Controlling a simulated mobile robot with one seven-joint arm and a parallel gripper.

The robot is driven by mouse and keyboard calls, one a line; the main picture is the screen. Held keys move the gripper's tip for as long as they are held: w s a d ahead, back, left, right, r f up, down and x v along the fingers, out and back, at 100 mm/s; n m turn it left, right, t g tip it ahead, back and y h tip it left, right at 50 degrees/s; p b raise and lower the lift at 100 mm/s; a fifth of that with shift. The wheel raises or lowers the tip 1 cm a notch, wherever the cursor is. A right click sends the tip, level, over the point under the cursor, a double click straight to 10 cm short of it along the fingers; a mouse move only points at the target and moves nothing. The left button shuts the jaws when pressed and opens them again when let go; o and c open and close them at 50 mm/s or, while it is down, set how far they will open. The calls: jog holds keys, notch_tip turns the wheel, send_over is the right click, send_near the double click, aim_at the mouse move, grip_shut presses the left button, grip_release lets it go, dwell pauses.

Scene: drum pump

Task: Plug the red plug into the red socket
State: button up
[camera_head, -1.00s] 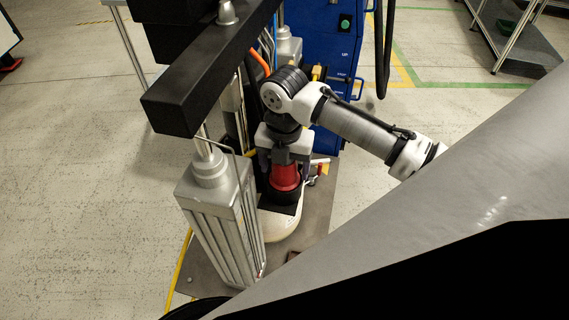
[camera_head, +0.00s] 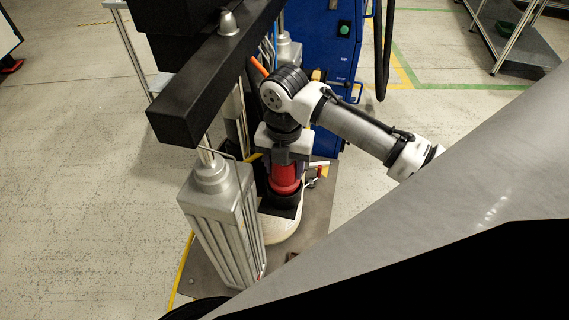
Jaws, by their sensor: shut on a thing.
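The red plug (camera_head: 285,179) is upright below my wrist, at the middle of the head view. My gripper (camera_head: 284,163) points down and is shut on the red plug from above. A dark ring and a black flat piece (camera_head: 281,207) show right under the plug, above a rounded white body. I cannot tell whether the plug touches what is below it. No red socket can be made out; it may be hidden beneath the plug or behind the machine parts.
A silver ribbed cylinder (camera_head: 224,225) stands close to the left of my gripper, with a black crossbeam (camera_head: 205,85) above. A blue cabinet (camera_head: 325,55) is behind. A small red-handled fitting (camera_head: 320,171) is just right of the plug. Open floor lies farther left.

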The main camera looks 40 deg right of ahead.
jog(key=shift+r+p, duration=2)
jog(key=shift+r, duration=0.7)
jog(key=shift+s+f, duration=0.1)
